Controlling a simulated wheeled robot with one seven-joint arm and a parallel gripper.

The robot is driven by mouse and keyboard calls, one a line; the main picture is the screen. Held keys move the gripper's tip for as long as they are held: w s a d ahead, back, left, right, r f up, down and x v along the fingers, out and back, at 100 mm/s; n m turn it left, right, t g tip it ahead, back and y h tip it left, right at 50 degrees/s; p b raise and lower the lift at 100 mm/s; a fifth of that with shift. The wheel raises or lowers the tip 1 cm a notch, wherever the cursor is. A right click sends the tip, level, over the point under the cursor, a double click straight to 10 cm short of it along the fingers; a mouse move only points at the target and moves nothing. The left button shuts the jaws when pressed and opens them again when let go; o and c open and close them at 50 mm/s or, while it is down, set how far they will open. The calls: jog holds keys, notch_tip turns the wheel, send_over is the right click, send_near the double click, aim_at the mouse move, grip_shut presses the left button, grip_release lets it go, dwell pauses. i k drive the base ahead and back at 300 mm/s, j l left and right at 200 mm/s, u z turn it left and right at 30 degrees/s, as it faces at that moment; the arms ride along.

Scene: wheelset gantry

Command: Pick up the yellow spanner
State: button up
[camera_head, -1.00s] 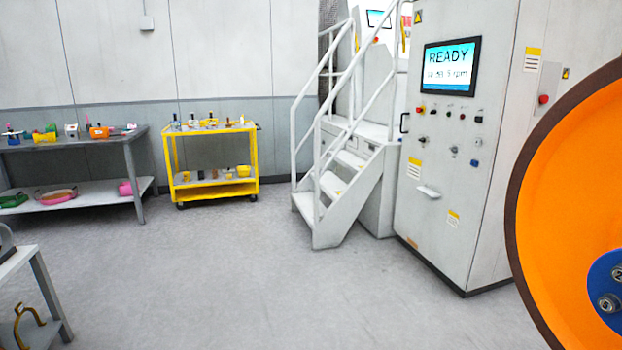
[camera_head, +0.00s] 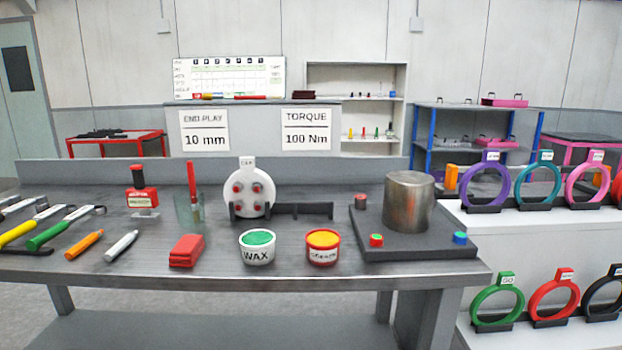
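A tool with a yellow handle and a metal head, which looks like the yellow spanner (camera_head: 17,232), lies at the far left of the grey workbench (camera_head: 330,272). The left edge of the view cuts off its handle end. A green-handled tool (camera_head: 50,235) of the same kind lies just to its right, and another metal tool end (camera_head: 22,207) shows behind it. My gripper is not in view.
An orange marker (camera_head: 86,243), a silver marker (camera_head: 121,246), red blocks (camera_head: 186,250), a wax tub (camera_head: 257,248) and a second tub (camera_head: 322,248) stand along the bench front. A metal cylinder (camera_head: 408,202) stands on a dark plate. Ring racks (camera_head: 560,222) are at right.

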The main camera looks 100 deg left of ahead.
aim_at(17, 232)
jog(key=u, duration=4.2)
